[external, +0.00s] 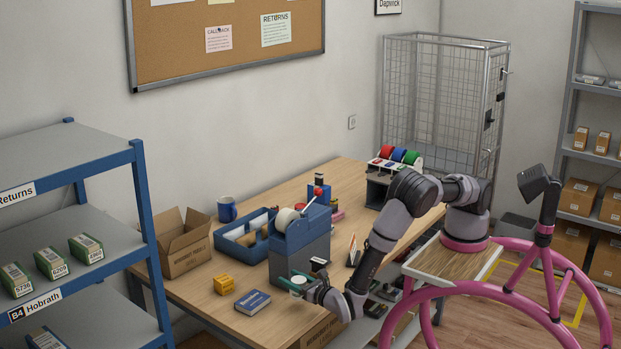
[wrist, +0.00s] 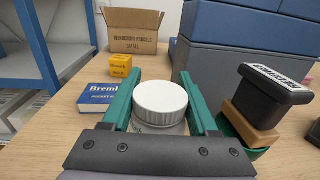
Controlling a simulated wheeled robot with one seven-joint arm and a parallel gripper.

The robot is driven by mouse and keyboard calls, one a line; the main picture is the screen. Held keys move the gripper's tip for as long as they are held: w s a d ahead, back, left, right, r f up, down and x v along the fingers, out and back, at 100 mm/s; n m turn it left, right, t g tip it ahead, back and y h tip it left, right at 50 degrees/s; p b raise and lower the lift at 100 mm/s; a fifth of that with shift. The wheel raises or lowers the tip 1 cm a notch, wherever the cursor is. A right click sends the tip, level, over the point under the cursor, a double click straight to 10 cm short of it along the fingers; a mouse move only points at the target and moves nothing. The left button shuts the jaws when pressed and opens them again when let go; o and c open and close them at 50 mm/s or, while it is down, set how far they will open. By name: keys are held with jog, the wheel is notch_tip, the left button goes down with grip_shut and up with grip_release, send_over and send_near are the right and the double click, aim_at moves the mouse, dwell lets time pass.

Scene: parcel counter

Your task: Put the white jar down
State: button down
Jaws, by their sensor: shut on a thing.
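The white jar (wrist: 160,98) has a ribbed white lid and sits between the two green fingers of my gripper (wrist: 161,110) in the wrist view. My gripper is shut on it. In the external view my gripper (external: 300,285) is over the front edge of the wooden counter (external: 200,295), beside the blue-grey dispenser. The jar (external: 298,280) shows there as a small white top between the fingers. The jar's lower part is hidden, so I cannot tell whether it touches the counter.
A blue book (wrist: 98,96) and a yellow box (wrist: 120,67) lie left of the jar. A black-topped stamp (wrist: 272,88) stands close on the right. The blue-grey dispenser (external: 300,255) and an open carton (external: 185,245) stand behind. Bare counter shows around the book.

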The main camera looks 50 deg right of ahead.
jog(key=shift+f, duration=2.1)
jog(key=shift+f, duration=0.2)
jog(key=shift+c, duration=0.8)
grip_release()
jog(key=shift+s+r, duration=0.1)
jog(key=shift+r, duration=0.15)
jog(key=s, duration=1.1)
jog(key=shift+s+a, duration=0.4)
jog(key=shift+a, duration=0.05)
